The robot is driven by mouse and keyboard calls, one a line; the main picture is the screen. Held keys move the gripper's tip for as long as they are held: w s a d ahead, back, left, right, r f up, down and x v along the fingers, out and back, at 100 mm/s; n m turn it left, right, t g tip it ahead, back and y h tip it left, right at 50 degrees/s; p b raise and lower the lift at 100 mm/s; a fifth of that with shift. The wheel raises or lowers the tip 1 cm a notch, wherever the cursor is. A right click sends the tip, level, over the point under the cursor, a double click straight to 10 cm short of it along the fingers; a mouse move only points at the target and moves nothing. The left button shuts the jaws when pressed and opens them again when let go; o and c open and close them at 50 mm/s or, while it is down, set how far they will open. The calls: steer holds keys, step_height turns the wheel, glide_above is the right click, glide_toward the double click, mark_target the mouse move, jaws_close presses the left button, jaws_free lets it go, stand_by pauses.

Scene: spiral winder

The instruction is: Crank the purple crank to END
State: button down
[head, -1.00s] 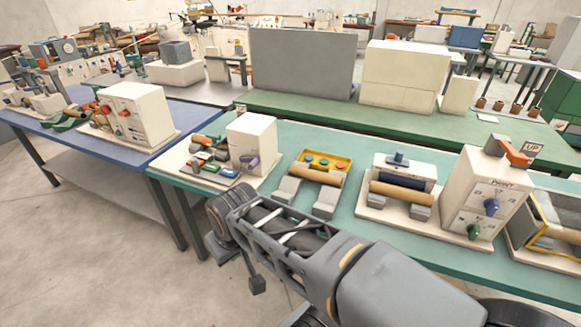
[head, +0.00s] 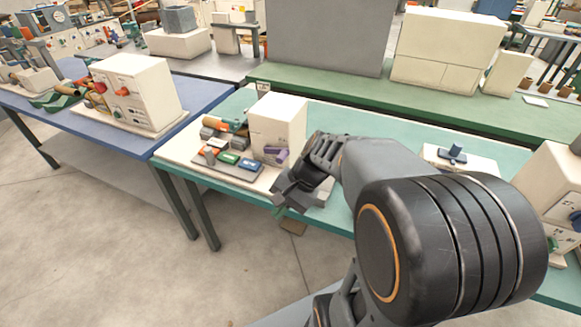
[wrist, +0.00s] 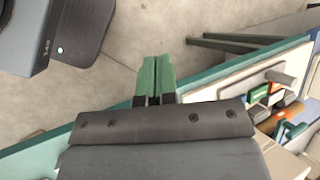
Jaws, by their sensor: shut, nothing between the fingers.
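The purple crank (head: 276,156) sits low on the front of a cream box (head: 279,122) on the teal table, in the head view. I cannot read any END mark. My gripper (head: 279,212) is in front of the table's near edge, below and slightly right of the crank, and apart from it. Its green fingers (wrist: 155,78) are together and empty in the wrist view, pointing out over the floor. In the wrist view the crank is not clearly seen.
My arm covers the table right of the box.

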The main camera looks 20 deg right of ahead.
steer(key=w+d+f+m+t+y+b, duration=0.2)
steer(key=w+d+f+m+t+y, duration=0.1)
steer(key=w+d+f+m+y, duration=0.25)
steer(key=m+t+b, duration=0.3)
steer(key=m+t, duration=0.8)
steer(key=m, duration=0.2)
glide_toward(287, 155)
steer(key=f, duration=0.1)
steer(key=s+d+f+y, duration=0.1)
steer(key=shift+f+n, duration=0.25)
steer(key=shift+f, duration=0.15)
steer(key=shift+w, duration=0.3)
steer(key=x, duration=0.8)
steer(key=shift+w+a, duration=0.3)
step_height(287, 155, up, 2)
steer(key=shift+w+a+r+p, duration=0.1)
steer(key=shift+w+a+p, duration=0.1)
steer(key=shift+p, duration=0.6)
